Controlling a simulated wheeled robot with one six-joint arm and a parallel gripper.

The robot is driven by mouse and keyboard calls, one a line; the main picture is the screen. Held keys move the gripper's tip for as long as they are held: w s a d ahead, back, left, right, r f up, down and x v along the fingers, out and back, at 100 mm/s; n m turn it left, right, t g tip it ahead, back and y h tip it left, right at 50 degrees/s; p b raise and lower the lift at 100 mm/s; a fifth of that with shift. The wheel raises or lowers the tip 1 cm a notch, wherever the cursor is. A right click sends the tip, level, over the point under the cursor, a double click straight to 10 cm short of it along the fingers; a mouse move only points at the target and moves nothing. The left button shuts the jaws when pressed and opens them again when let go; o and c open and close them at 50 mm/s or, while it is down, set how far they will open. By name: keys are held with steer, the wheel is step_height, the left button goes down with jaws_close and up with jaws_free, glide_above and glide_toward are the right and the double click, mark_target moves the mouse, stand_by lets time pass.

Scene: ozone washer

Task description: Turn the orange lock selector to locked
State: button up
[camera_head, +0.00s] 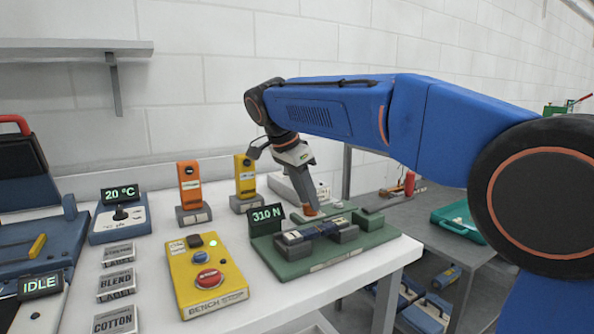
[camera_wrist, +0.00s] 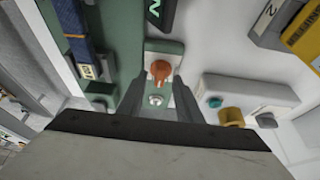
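The orange lock selector (camera_wrist: 160,70) shows in the wrist view as a small knob on a pale plate, set on a green base. A round silver fitting (camera_wrist: 155,100) sits just below it. My gripper (camera_wrist: 157,84) points down at it, with its two dark fingers apart on either side of the knob's lower end. I see gaps beside the knob, and contact is not clear. In the head view my gripper (camera_head: 311,211) is low at the back of the green test fixture (camera_head: 318,258), and a bit of orange shows at its tips.
The green fixture carries a "310 N" display (camera_head: 267,217). A yellow control box (camera_head: 206,275) with a red button stands in front left. Orange (camera_head: 190,186) and yellow (camera_head: 245,177) upright units stand behind. A white box (camera_wrist: 248,92) with a teal button is close right in the wrist view.

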steer(key=v, duration=1.6)
steer(key=shift+a+r, duration=0.2)
steer(key=shift+s, duration=0.1)
steer(key=s+d+f+n+y, duration=0.1)
steer(key=s+d+f+n, duration=0.15)
steer(key=d, duration=0.55)
steer(key=s+d+f+n, duration=0.2)
steer(key=s+d+f, duration=0.15)
steer(key=d, duration=0.45)
steer(key=s+d+f+n+y, duration=0.1)
steer(key=s+d+f+n, duration=0.2)
steer(key=d, duration=0.5)
steer(key=s+d+f+n, duration=0.1)
steer(key=s+d+f, duration=0.3)
steer(key=f, duration=0.5)
steer(key=s+d+f+n+t+y, duration=0.1)
steer(key=s+d+f, duration=0.3)
steer(key=s+f, duration=0.5)
steer(key=s+d+f+n+t, duration=0.1)
steer(key=s+d+f, duration=0.3)
steer(key=f, duration=0.5)
steer(key=s+n, duration=0.1)
steer(key=s, duration=0.1)
steer(key=shift+s+f+y, duration=0.3)
steer(key=shift+s, duration=0.1)
